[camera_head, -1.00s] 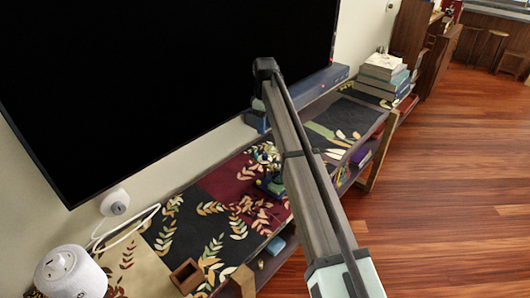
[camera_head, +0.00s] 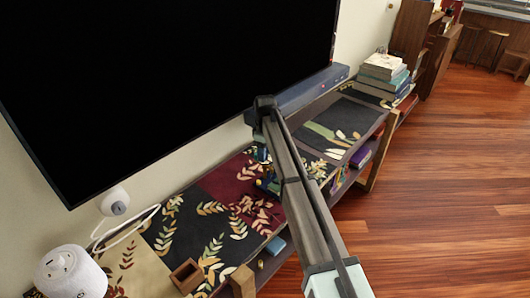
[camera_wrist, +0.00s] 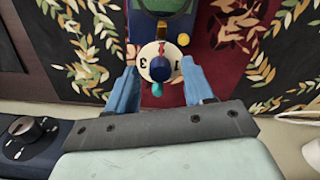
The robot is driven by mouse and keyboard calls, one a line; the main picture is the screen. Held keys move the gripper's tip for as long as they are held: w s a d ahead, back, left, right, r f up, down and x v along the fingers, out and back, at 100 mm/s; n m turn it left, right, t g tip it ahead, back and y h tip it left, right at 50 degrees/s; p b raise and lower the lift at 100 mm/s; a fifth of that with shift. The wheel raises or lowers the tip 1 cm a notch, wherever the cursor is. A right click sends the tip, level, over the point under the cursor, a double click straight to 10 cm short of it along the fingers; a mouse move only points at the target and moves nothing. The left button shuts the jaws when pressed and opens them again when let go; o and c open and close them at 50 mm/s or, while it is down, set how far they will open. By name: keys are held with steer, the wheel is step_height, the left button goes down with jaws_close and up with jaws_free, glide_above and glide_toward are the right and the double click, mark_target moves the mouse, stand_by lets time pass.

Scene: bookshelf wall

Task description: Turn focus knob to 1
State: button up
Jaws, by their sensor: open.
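In the wrist view a round white dial (camera_wrist: 146,66) carries the figures 3 on its left and 1 on its right. A small dark blue and red knob (camera_wrist: 157,68) with a teal end sits at its middle. The dial is on a blue and green device (camera_wrist: 165,14), which also shows partly in the head view (camera_head: 268,184), beside my arm. My gripper (camera_wrist: 159,66) is open, its blue fingers at the left and right of the dial in the picture. I cannot tell whether they touch it. The head view does not show the gripper clearly.
The device stands on a patterned shelf top (camera_head: 205,228) below a large black screen (camera_head: 160,70). A dark unit with a black knob (camera_wrist: 22,128) shows at the wrist view's lower left. A small wooden box (camera_head: 187,275) and a white speaker (camera_head: 70,270) are at the left; stacked books (camera_head: 383,72) stand farther right.

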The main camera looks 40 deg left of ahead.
jaws_close()
stand_by(0.6)
steer(key=m, duration=0.4)
steer(key=shift+m, duration=0.4)
steer(key=m, duration=0.4)
steer(key=shift+m, duration=0.3)
steer(key=m, duration=0.4)
steer(key=shift+m, duration=2.1)
